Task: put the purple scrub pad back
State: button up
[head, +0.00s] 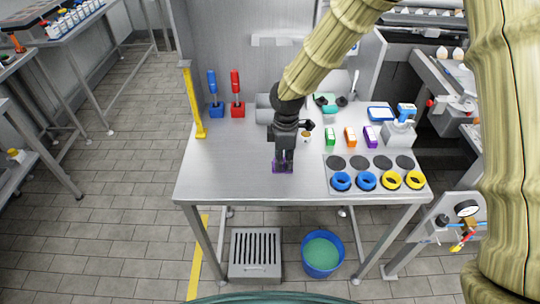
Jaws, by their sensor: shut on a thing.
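My gripper (283,164) is dark and points down over the front middle of the steel table. It is shut on the purple scrub pad (276,167), whose purple edges show beside the fingertips. The pad is at or just above the tabletop; I cannot tell if it touches. To the right and further back stand small upright pieces: a green one (330,136), an orange one (350,136) and a purple one (371,136). Their details are too small to tell.
A grey plate (333,184) with blue and yellow rings and dark discs lies at the front right. A blue stand (216,110) and a red stand (238,110) are at the back left. A grey block (399,133) stands at the right. The front left tabletop is clear.

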jog(key=w+a, duration=0.1)
jog(key=a, duration=0.1)
jog(key=w+a+p, duration=0.1)
jog(key=w+a, duration=0.1)
jog(key=shift+w+f, duration=0.15)
jog(key=shift+f, duration=0.05)
jog(key=shift+f+p, duration=1.1)
jog(key=shift+f, duration=0.7)
jog(key=o, duration=0.9)
jog(key=shift+r, duration=0.1)
notch_tip(320, 180, up, 12)
jog(key=b, duration=0.3)
jog(key=shift+d, duration=0.1)
